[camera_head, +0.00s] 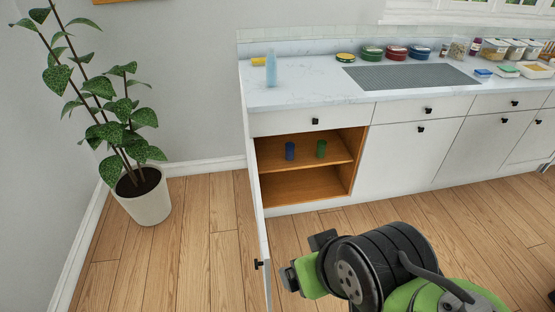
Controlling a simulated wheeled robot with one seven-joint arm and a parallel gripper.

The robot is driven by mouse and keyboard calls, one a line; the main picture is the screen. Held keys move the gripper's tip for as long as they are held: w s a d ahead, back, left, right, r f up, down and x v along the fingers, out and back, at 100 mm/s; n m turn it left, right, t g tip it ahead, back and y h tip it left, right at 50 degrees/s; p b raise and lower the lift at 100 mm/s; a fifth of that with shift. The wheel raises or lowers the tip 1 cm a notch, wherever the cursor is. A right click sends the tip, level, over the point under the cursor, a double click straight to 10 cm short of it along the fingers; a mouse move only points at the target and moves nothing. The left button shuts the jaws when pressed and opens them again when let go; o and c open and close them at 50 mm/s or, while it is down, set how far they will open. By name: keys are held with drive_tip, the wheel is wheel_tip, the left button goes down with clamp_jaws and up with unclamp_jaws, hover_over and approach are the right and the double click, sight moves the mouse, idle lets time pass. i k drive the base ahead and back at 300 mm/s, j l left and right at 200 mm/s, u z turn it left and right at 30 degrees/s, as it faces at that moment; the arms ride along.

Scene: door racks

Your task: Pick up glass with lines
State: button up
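A dark blue glass (290,151) and a green glass (321,149) stand upright on the middle shelf of the open cabinet (290,187). A tall light blue vessel (271,68) stands on the counter above, near its left end. All are too small for me to tell which one has lines. My arm reaches in from the bottom right, and its green and black end with my gripper (291,279) is in front of the cabinet, low and apart from the glasses. I cannot make out its fingers.
The cabinet door (264,240) stands open toward me on the left, with my arm's end just right of it. A potted plant (146,202) stands at the left. Jars and tins line the counter (310,94). The wooden floor before the cabinets is clear.

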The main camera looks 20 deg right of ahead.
sight(290, 152)
drive_tip(key=l+u, duration=0.3)
drive_tip(key=l, duration=0.15)
drive_tip(key=k+l+u, duration=0.25)
drive_tip(key=l, duration=0.2)
drive_tip(key=l+u, duration=0.3)
drive_tip(key=l, duration=0.15)
drive_tip(key=i+l+u, duration=0.15)
drive_tip(key=l+u, duration=0.2)
drive_tip(key=l, duration=0.25)
drive_tip(key=l+u, duration=0.3)
drive_tip(key=l, duration=0.25)
drive_tip(key=l+u, duration=0.35)
drive_tip(key=l, duration=0.3)
drive_tip(key=i+l+u, duration=0.2)
drive_tip(key=l, duration=0.15)
drive_tip(key=i+l+u, duration=0.2)
drive_tip(key=l+u, duration=0.2)
drive_tip(key=l, duration=0.3)
drive_tip(key=i+l+u, duration=0.2)
drive_tip(key=l, duration=0.2)
drive_tip(key=l+u, duration=0.2)
drive_tip(key=l, duration=0.2)
drive_tip(key=i, duration=0.05)
